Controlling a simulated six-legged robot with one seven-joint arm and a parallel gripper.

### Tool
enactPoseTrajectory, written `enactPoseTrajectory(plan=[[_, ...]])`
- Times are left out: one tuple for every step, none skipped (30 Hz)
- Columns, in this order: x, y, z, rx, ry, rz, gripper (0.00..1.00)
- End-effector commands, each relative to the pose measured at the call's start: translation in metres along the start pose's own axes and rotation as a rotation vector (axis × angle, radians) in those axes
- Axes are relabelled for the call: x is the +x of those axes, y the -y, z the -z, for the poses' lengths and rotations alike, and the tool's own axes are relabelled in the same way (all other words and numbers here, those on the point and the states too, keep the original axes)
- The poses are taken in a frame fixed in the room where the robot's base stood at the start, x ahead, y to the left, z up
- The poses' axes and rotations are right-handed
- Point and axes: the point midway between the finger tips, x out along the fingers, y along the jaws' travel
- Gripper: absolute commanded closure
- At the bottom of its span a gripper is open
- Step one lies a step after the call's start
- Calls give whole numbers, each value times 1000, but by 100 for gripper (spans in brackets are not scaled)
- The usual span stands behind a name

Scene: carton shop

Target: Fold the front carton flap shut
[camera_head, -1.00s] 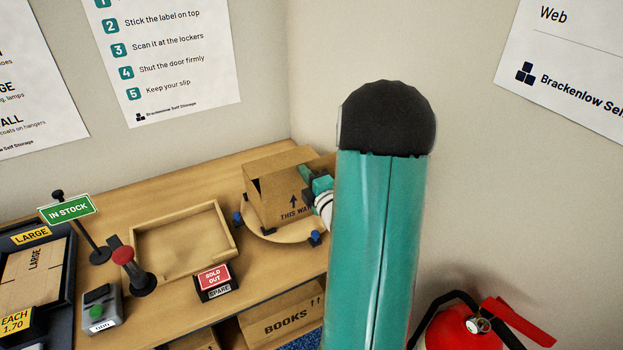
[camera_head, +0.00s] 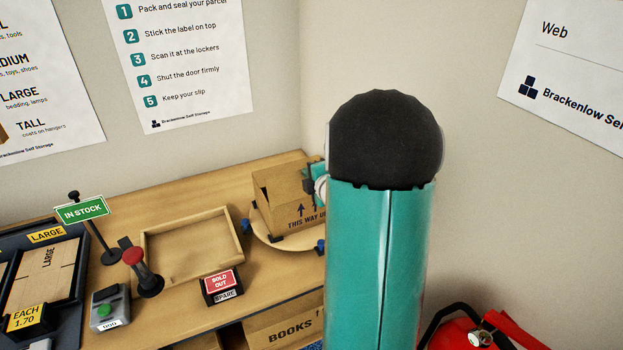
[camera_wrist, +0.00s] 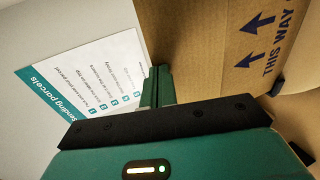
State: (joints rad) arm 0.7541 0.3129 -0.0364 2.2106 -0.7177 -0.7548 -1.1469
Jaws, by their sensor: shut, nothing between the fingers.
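The brown carton (camera_head: 290,205) stands on a round wooden turntable (camera_head: 262,235) at the back right of the bench. Its printed face has an arrow and THIS WAY UP lettering. My arm hides its right side, and I cannot make out clearly how the front flap lies. My gripper (camera_head: 312,180) is beside the carton's upper right, mostly hidden behind my arm. In the wrist view my gripper (camera_wrist: 158,84) has its green fingers together and empty, at the edge of the printed carton face (camera_wrist: 205,45). I cannot tell whether they touch it.
Blue knobs (camera_head: 320,246) stand at the turntable's rim. Left of it are an empty wooden tray (camera_head: 190,280), a SOLD OUT sign (camera_head: 221,282), a red-topped device (camera_head: 133,258) and an IN STOCK sign (camera_head: 82,211). A BOOKS box (camera_head: 285,325) sits below. Walls close the corner.

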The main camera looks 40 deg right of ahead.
Motion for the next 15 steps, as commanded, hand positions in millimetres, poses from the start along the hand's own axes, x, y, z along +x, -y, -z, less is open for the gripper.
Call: enactPoseTrajectory(plan=[[4, -4, 1, -5, 0, 36, 100], [6, -4, 0, -5, 2, 54, 100], [9, -5, -1, -4, 5, 66, 100], [11, -4, -1, -3, 5, 70, 100], [13, -4, 0, -2, 4, 71, 100], [16, -5, -1, -2, 5, 70, 100], [18, -6, -1, -2, 5, 69, 100], [20, -6, -1, -2, 5, 68, 100], [24, -6, -1, -2, 4, 71, 100], [26, -7, 0, -3, 1, 79, 100], [29, -8, 0, -1, -1, 92, 100], [33, -8, 0, -2, -4, 122, 100], [35, -8, 0, -3, -3, 148, 100], [37, -8, -1, -3, -1, 173, 100], [40, -8, -2, -4, 4, 195, 100]])
